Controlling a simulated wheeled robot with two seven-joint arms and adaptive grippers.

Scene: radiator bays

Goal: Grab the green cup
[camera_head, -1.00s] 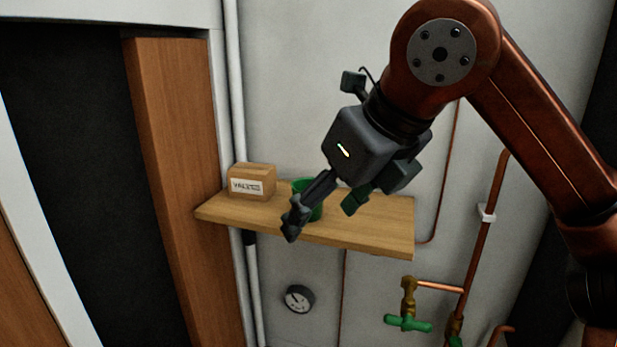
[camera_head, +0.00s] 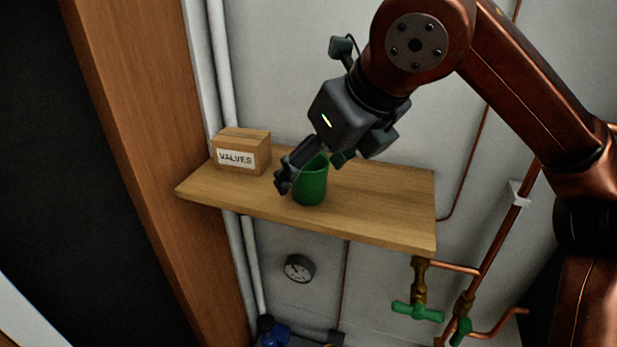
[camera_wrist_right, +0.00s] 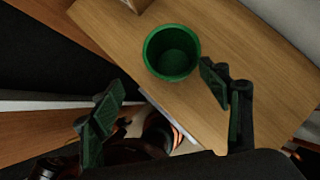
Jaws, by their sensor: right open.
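The green cup (camera_head: 310,186) stands upright and open-topped on a wooden wall shelf (camera_head: 385,205). In the right wrist view the cup (camera_wrist_right: 172,54) is seen from above and looks empty. My right gripper (camera_head: 308,172) is beside and in front of the cup in the head view, hiding part of its rim. In the right wrist view my right gripper (camera_wrist_right: 160,105) has its two fingers wide apart with nothing between them; the cup lies beyond the fingertips, closer to the right-hand finger. Whether that finger touches the cup I cannot tell. My left gripper is not in view.
A cardboard box labelled VALVES (camera_head: 241,152) stands left of the cup on the shelf. A wooden post (camera_head: 150,150) and pale pipes are at the left. A gauge (camera_head: 299,268) and green-handled valves (camera_head: 417,311) are below. The shelf's right part is clear.

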